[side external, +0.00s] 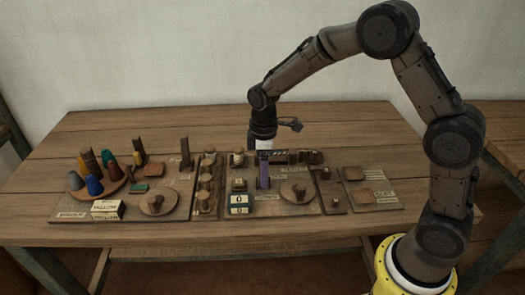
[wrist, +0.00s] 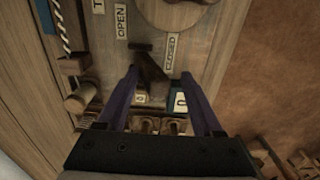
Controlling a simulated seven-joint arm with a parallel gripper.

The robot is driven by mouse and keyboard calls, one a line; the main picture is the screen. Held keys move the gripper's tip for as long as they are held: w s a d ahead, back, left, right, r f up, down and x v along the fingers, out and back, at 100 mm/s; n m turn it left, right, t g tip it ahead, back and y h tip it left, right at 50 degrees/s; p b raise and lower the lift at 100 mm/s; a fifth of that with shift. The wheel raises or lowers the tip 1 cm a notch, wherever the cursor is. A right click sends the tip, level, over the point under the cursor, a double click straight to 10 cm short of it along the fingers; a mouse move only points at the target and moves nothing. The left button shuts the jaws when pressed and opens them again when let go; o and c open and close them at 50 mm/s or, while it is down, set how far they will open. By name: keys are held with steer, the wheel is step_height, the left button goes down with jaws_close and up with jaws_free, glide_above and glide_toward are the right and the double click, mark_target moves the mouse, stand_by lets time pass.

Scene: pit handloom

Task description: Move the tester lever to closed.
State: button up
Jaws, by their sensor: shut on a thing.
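The tester lever (wrist: 151,66) is a dark brown bar between my fingertips in the wrist view. It stands slanted between the OPEN label (wrist: 121,20) on the left and the CLOSED label (wrist: 171,50) on the right. My gripper (wrist: 159,75) has two purple fingers, one on each side of the lever, and is shut on it; the exact contact is hard to see. In the side external view my gripper (side external: 263,172) points down at the middle panel, and I cannot make out the lever there.
The wooden table (side external: 110,125) carries low panels. Coloured cones (side external: 94,185) stand on a round tray at the left. The table's back is clear.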

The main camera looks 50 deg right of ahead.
steer(key=shift+s+f, duration=0.1)
steer(key=shift+s, duration=0.15)
steer(key=shift+w+r, duration=0.15)
steer(key=shift+r, duration=3.2)
steer(key=shift+r, duration=0.1)
steer(key=s+d+r+m+t, duration=0.15)
steer(key=s+r+t, duration=0.25)
steer(key=s+r, duration=0.8)
steer(key=s+f+m+t, duration=0.1)
steer(key=s+m, duration=0.6)
steer(key=s, duration=0.6)
steer(key=shift+s+d+f+t, duration=0.2)
steer(key=shift+d+f+t, duration=0.05)
steer(key=shift+f+t, duration=0.1)
